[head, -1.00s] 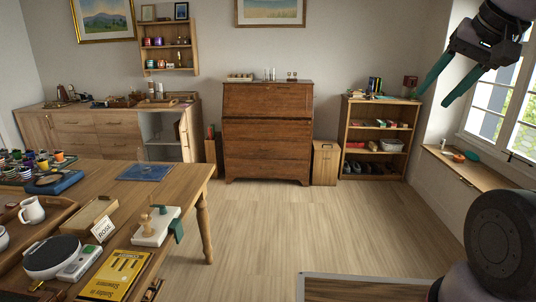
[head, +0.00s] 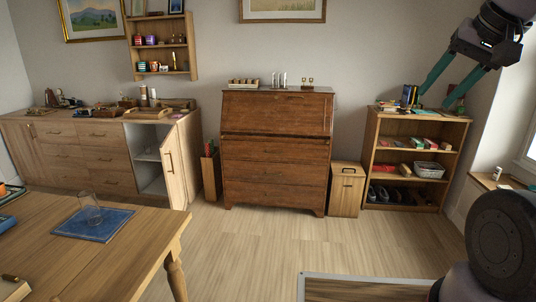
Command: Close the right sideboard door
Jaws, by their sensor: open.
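The long wooden sideboard (head: 84,160) stands against the back wall at the left. Its right door (head: 174,168) stands open, swung out toward me, with a vertical bar handle on the face that shows. The compartment behind it (head: 147,149) shows a pale interior with a shelf; the door hides part of it. My gripper (head: 446,95) is at the upper right, its two teal fingers spread apart and empty. It is high up and far from the door, in front of the low bookshelf in the picture.
A wooden table (head: 110,252) with a blue mat (head: 93,224) and a clear glass fills the lower left, between me and part of the sideboard. A wooden bin (head: 211,176) and a brown bureau (head: 275,150) stand right of the door. The middle floor (head: 250,245) is clear.

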